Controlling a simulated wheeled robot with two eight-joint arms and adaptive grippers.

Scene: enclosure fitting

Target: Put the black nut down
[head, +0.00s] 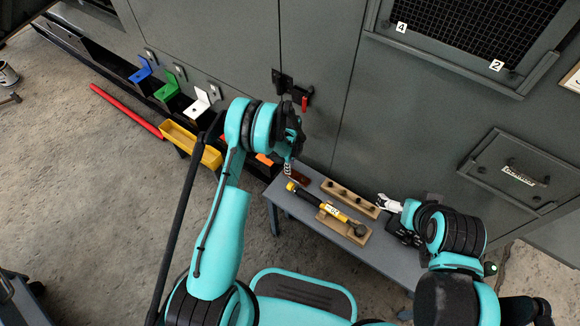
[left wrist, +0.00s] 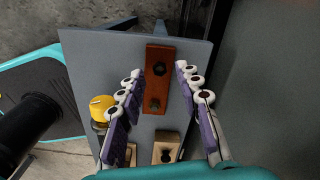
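A small red-brown wooden block (left wrist: 160,85) lies on the grey bench between the spread fingers of my left gripper (left wrist: 157,93) in the left wrist view. Two dark shapes show on it: a round one (left wrist: 160,69) at the far end and another (left wrist: 155,105) nearer; I cannot tell which, if either, is the black nut. The left gripper's purple pads hold nothing and stand apart from the block. In the head view my left gripper (head: 290,167) is over the bench's left end, above the block (head: 299,177). My right gripper (head: 387,204) is at the bench's right side, its fingers unclear.
The grey bench (head: 305,221) carries a yellow-and-black tool (head: 318,203) in a wooden holder and a longer wooden block (head: 350,197) with several dark pegs or holes. A yellow bin (head: 190,145) stands left of my left arm. Grey cabinet walls (head: 320,90) rise behind the bench.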

